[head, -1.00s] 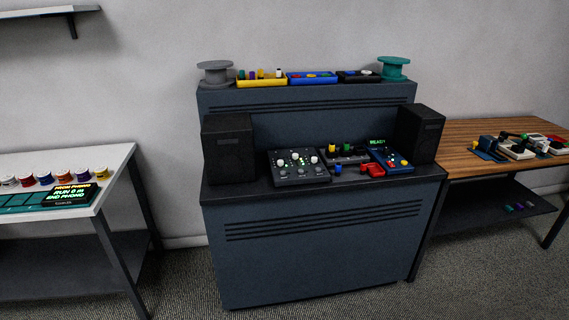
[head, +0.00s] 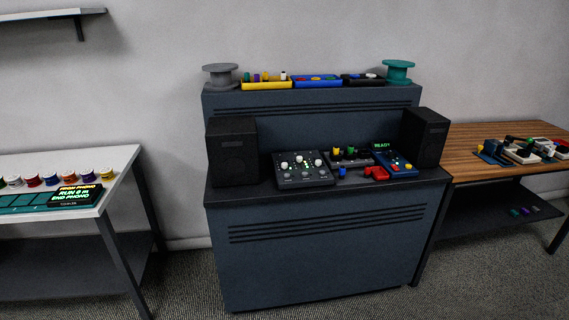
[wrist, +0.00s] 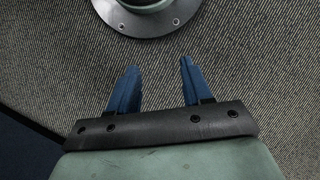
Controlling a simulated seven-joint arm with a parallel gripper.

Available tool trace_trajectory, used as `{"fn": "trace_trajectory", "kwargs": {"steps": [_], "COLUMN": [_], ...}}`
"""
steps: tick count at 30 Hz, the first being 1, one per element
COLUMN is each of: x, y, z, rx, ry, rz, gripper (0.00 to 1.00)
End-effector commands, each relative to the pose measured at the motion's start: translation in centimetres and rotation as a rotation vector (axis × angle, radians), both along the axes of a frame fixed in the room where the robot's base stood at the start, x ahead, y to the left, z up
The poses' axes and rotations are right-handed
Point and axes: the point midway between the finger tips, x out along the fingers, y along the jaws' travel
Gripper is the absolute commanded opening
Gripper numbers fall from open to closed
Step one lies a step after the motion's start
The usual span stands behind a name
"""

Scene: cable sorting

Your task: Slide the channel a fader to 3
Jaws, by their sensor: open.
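A small dark mixer (head: 302,169) with white knobs sits on the left half of the dark console's top. Its fader labels are too small to read, so I cannot tell which control is channel a or where it is set. My gripper (wrist: 156,84) shows only in the wrist view. Its two blue fingers are apart and empty, above the carpet and far from the mixer. A grey round metal plate (wrist: 147,22) with screws lies beyond the fingertips.
The console (head: 320,250) has black speakers (head: 232,152) at both sides and a blue device (head: 398,163) with a green READY display at right. A white table (head: 105,213) stands left. A wooden table (head: 470,150) stands right.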

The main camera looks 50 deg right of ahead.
Motion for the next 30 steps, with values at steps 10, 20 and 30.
{"fn": "trace_trajectory", "kwargs": {"steps": [10,20,30], "x": [11.2,19.3,24.6], "y": [-7.3,-16.6,-28.0], "z": [4.5,11.3,20.6], "rx": [-0.007,-0.023,-0.051], "ry": [-0.130,-0.251,-0.374], "rz": [-0.187,-0.352,-0.514], "gripper": [0.54,0.54,0.54]}}
